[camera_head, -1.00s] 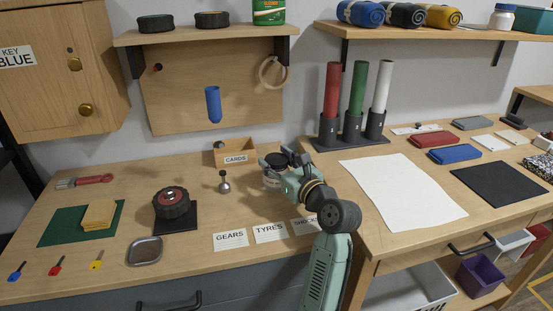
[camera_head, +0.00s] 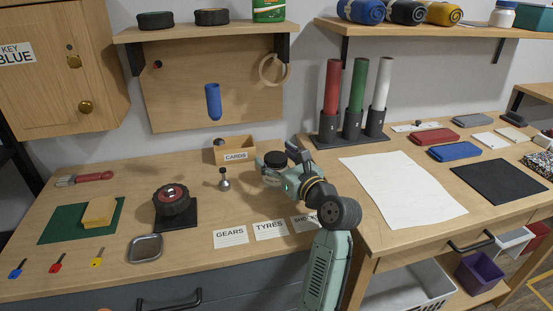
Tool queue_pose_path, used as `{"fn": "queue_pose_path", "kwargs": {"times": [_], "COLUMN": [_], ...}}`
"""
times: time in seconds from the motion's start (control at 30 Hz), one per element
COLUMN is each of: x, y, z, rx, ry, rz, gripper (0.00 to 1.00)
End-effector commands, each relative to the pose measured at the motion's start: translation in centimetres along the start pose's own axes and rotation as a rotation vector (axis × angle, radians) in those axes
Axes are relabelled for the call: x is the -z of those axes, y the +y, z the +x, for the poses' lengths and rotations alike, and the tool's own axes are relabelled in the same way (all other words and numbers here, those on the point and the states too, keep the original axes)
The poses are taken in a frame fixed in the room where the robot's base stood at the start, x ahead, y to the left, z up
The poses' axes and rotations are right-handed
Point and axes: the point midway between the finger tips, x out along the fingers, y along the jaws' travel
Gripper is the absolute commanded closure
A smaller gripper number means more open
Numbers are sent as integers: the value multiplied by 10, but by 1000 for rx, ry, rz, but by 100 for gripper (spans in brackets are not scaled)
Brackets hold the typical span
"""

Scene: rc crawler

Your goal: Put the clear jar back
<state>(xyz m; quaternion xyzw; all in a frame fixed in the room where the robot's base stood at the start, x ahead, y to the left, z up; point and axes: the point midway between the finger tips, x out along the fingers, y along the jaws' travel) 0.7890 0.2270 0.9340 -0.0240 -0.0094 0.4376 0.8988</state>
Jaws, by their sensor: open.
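My gripper (camera_head: 264,168) is open and right at the jar. The fingers and wrist partly cover the jar, so I cannot tell whether the fingers are around it, beside it or touching it.
The cards box (camera_head: 235,155) stands just behind, and a small metal-and-black piece (camera_head: 224,180) is to the left. The gears label (camera_head: 230,237) and other labels lie in front. A black tyre (camera_head: 172,200) sits further left. An upper shelf (camera_head: 200,33) holds two tyres.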

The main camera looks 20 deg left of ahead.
Motion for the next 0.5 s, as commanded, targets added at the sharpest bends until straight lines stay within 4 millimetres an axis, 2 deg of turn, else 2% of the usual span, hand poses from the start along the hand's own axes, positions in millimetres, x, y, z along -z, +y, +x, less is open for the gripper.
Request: {"fn": "queue_pose_path", "kwargs": {"times": [0.17,0.5], "x": [2,2], "y": [-1,-1], "z": [-27,-97], "rx": [4,4], "ry": [-1,0], "rz": [-1,-1], "gripper": [33,33]}}
